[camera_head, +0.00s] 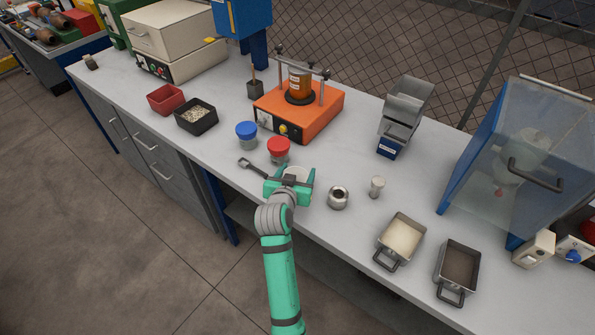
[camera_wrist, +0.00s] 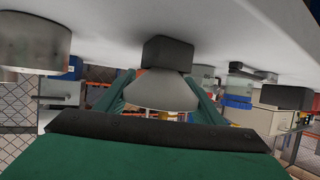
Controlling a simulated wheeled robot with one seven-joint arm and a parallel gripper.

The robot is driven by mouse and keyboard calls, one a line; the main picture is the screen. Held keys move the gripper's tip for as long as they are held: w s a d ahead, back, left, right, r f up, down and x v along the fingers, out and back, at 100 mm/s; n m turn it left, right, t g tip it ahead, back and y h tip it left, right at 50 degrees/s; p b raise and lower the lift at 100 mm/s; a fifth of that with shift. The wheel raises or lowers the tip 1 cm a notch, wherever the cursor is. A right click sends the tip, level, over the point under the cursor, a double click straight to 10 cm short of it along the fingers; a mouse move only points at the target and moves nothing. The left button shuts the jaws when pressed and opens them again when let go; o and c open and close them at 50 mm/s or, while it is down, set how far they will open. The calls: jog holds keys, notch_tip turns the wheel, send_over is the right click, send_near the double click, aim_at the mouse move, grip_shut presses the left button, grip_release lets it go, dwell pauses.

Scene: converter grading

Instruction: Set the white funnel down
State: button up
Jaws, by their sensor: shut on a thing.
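The white funnel (camera_head: 297,172) is in my gripper (camera_head: 290,186) near the front edge of the bench, mostly hidden by the gripper in the head view. In the wrist view, which is upside down, the pale funnel (camera_wrist: 165,92) sits between the two green fingers (camera_wrist: 163,100), with its wide rim away from the bench. A dark block (camera_wrist: 168,52) lies between the funnel and the bench top. I cannot tell whether it belongs to the funnel or whether it touches the bench.
A steel cup (camera_head: 338,197) and small pale cylinder (camera_head: 377,187) are to the right. An orange shaker (camera_head: 299,109) stands behind. Bare bench lies right of it.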

jog(key=o, duration=1)
jog(key=shift+f, duration=0.1)
jog(key=shift+w+r, duration=0.1)
jog(key=shift+r, duration=0.15)
jog(key=shift+s+r, duration=0.2)
jog(key=shift+s, duration=0.1)
jog(key=v, duration=1.1)
jog(key=shift+s+a, duration=0.15)
jog(key=shift+s, duration=0.2)
jog(key=shift+r, duration=0.15)
